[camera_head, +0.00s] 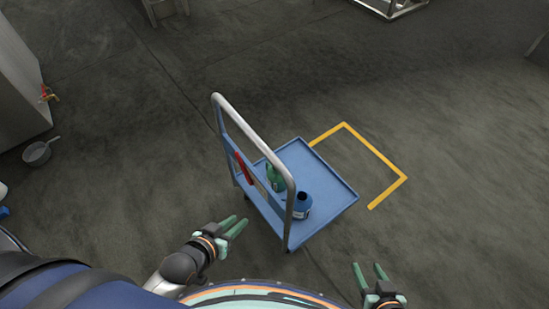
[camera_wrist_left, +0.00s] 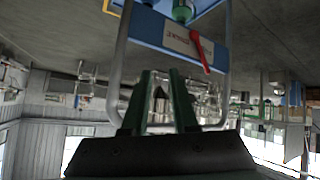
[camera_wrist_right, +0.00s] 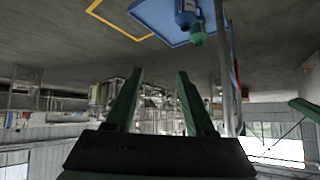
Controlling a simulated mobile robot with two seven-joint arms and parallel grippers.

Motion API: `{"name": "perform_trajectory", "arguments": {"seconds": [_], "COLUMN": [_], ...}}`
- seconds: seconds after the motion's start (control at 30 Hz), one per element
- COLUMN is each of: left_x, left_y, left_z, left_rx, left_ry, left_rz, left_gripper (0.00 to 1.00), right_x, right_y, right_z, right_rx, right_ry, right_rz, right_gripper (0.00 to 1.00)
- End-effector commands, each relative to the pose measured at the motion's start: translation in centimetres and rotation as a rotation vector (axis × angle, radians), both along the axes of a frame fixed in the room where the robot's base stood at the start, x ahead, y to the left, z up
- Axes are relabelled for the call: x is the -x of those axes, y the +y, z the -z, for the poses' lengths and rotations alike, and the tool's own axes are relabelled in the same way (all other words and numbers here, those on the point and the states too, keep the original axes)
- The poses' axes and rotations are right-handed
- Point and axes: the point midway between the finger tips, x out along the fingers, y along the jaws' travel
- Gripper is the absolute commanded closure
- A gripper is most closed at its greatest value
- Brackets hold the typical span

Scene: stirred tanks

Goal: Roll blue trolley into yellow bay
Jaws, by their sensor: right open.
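The blue trolley (camera_head: 325,196) stands on the floor at the open side of the yellow bay (camera_head: 376,152), a three-sided floor outline to its right. Its deck is outside or barely at the outline. Its silver push handle (camera_head: 252,133) rises on the near left side, above a panel with a red lever (camera_head: 243,168). My left gripper (camera_head: 237,226) is open and empty, on the near side of the handle; its fingers show in front of the handle in the left wrist view (camera_wrist_left: 166,95). My right gripper (camera_head: 369,273) is open and empty, at lower right, apart from the trolley.
A green bottle (camera_head: 274,178) and a blue bottle (camera_head: 302,206) stand on the deck. A pan (camera_head: 37,154) lies on the floor by a grey cabinet (camera_head: 18,95) at left. A metal frame (camera_head: 392,8) stands far back. The floor inside and around the bay is clear.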

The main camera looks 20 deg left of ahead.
Motion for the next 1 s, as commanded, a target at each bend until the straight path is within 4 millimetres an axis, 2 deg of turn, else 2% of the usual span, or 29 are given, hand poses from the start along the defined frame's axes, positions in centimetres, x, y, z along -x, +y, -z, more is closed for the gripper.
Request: {"name": "perform_trajectory", "arguments": {"seconds": [0.03,0.1,0.27,0.4,0.5,0.7,0.87,1.0], "left_x": [-1.8,-4.2,-9.1,-11.9,-13.0,-14.0,-15.1,-17.1], "left_y": [0.8,1.7,3.5,4.4,4.8,5.0,4.7,4.2], "left_z": [0.4,-0.3,-3.3,-6.2,-8.0,-9.7,-9.7,-9.3], "left_rx": [0.077,0.223,0.604,0.91,1.071,1.213,1.222,1.22], "left_ry": [-0.029,-0.062,-0.123,-0.143,-0.14,-0.129,-0.128,-0.13], "left_rz": [-0.06,-0.155,-0.343,-0.439,-0.475,-0.501,-0.503,-0.502], "left_gripper": [0.66,0.58,0.41,0.41,0.41,0.41,0.41,0.41], "right_x": [0.1,0.1,-0.7,-1.5,-1.6,-2.0,-2.1,-2.1], "right_y": [0.2,0.5,2.0,2.8,3.3,3.5,3.5,3.5], "right_z": [2.0,3.6,6.0,7.2,7.9,8.0,8.0,8.2], "right_rx": [-0.001,-0.005,-0.024,-0.034,-0.037,-0.036,-0.036,-0.036], "right_ry": [0.006,0.015,0.008,-0.004,-0.002,-0.004,-0.006,-0.008], "right_rz": [-0.003,-0.01,-0.035,-0.052,-0.063,-0.071,-0.072,-0.072], "right_gripper": [0.46,0.46,0.46,0.46,0.46,0.46,0.46,0.46]}}
